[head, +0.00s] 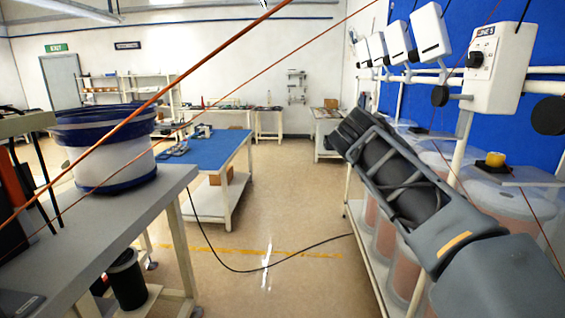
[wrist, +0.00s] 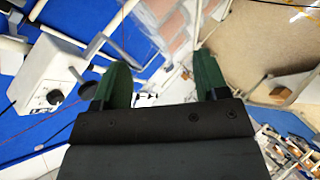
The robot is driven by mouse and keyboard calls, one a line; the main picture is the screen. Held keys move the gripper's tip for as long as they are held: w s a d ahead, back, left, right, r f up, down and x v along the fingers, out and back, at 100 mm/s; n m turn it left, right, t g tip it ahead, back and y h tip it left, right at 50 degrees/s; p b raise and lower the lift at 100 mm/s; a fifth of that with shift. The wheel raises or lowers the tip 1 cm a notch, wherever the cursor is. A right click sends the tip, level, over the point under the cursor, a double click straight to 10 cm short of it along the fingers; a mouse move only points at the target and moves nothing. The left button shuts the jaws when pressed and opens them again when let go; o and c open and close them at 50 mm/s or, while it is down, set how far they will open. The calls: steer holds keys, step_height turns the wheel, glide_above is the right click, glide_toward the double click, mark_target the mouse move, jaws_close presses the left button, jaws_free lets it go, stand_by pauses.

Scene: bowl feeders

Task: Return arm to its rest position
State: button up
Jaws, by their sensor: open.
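My arm (head: 400,185) rises from the lower right of the head view and reaches up and left along the blue wall side. Its far end is dark, and I cannot make out the fingers there. In the wrist view my gripper (wrist: 161,82) shows two green fingers set well apart, with nothing between them. The wrist view is tilted, with a white control box and blue wall at left and tan floor at right.
A grey bench (head: 110,222) with a blue-rimmed bowl feeder (head: 112,165) stands at left. A blue-topped table (head: 208,150) is behind it. White control boxes (head: 497,68) and large translucent containers (head: 510,205) line the right. A black cable crosses the open floor (head: 285,205).

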steer(key=s+a+f+g+y, duration=0.1)
steer(key=s+a+f+y, duration=0.1)
steer(key=s+f, duration=0.3)
steer(key=s+a+f+m+g+y, duration=0.1)
steer(key=s+a+f+y, duration=0.2)
steer(key=f, duration=1.1)
steer(key=s+a+f+g+y, duration=0.1)
steer(key=s+a+f+y, duration=0.2)
steer(key=s+f, duration=0.6)
steer(key=shift+f+g+y, duration=0.3)
steer(key=shift+f+y, duration=0.35)
steer(key=shift+y, duration=0.25)
steer(key=shift+s+a, duration=0.1)
